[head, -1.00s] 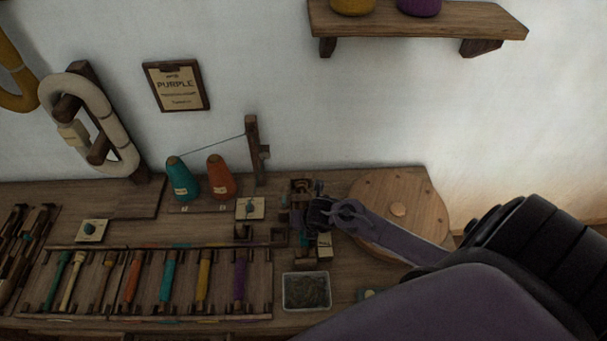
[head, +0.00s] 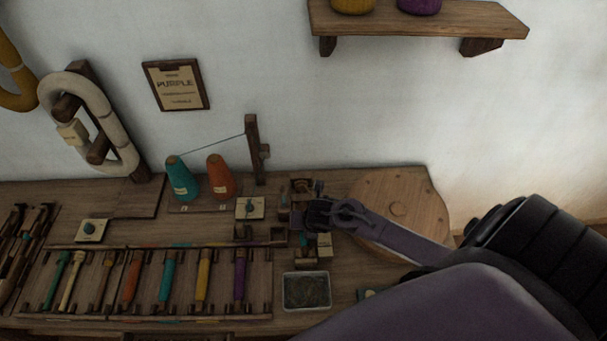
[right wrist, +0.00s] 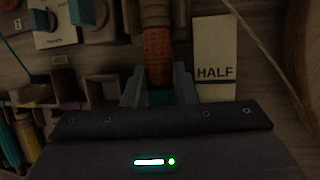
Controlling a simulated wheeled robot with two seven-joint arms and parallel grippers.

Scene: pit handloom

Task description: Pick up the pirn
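A wound pirn with an orange band (right wrist: 157,55) shows in the right wrist view, with a teal part nearer my gripper. My right gripper (right wrist: 159,88) has one finger on each side of it. The fingers stand apart; whether they press on it I cannot tell. In the head view my right gripper (head: 320,213) is over the small winding fixture at the bench's right, and hides the pirn there. Other pirns, such as an orange one (head: 131,281) and a purple one (head: 239,276), lie in the rack. My left gripper is out of view.
A HALF card (right wrist: 214,75) lies close beside the right finger. A grey tray (head: 307,307) stands in front of the fixture and a round wooden disc (head: 400,195) lies to its right. Teal (head: 182,180) and orange (head: 220,178) cones stand behind left, near an upright post (head: 255,150).

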